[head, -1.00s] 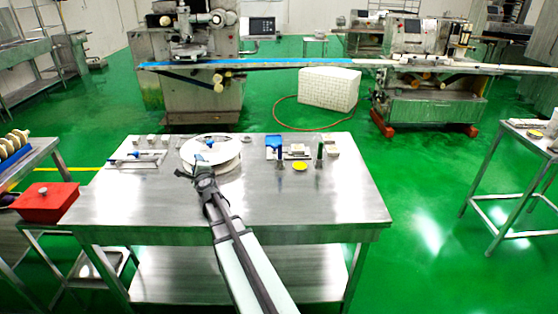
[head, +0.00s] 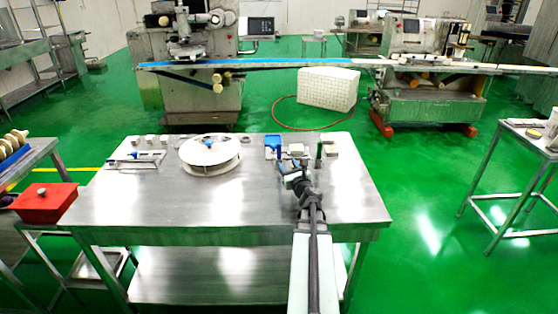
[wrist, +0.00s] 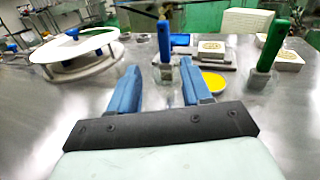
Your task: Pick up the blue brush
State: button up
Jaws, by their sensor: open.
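The blue brush (wrist: 164,42) stands upright, handle up, in a clear holder on the steel table (head: 130,205), seen in the wrist view. My gripper (wrist: 160,68) is open and empty, its two blue fingers pointing toward the brush. The brush appears between the fingertips in the picture; how much gap is left to it I cannot tell. In the head view my gripper (head: 287,168) is low over the right half of the table and mostly hides the brush.
A green-handled brush (wrist: 274,42) stands to the right. A yellow disc (wrist: 213,81) lies between the two. Blocks and a blue piece (wrist: 180,40) sit behind. A round white turntable (head: 210,158) stands left. The table's front is clear.

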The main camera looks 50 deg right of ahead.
aim_at(280, 150)
jog(key=shift+s+d+m, duration=0.35)
jog(key=shift+s+m, duration=0.05)
jog(key=shift+s, duration=0.3)
jog(key=x, duration=0.7)
jog(key=shift+w+d, duration=0.2)
jog(key=shift+w, duration=0.15)
jog(key=shift+a+r+x, duration=0.1)
jog(key=shift+r+x, duration=0.05)
jog(key=shift+x, duration=1.35)
jog(key=shift+a+r+x, duration=0.1)
jog(key=shift+a+x, duration=0.05)
jog(key=shift+x, duration=1.35)
jog(key=shift+w, duration=0.1)
grip_shut()
jog(key=shift+r, duration=5)
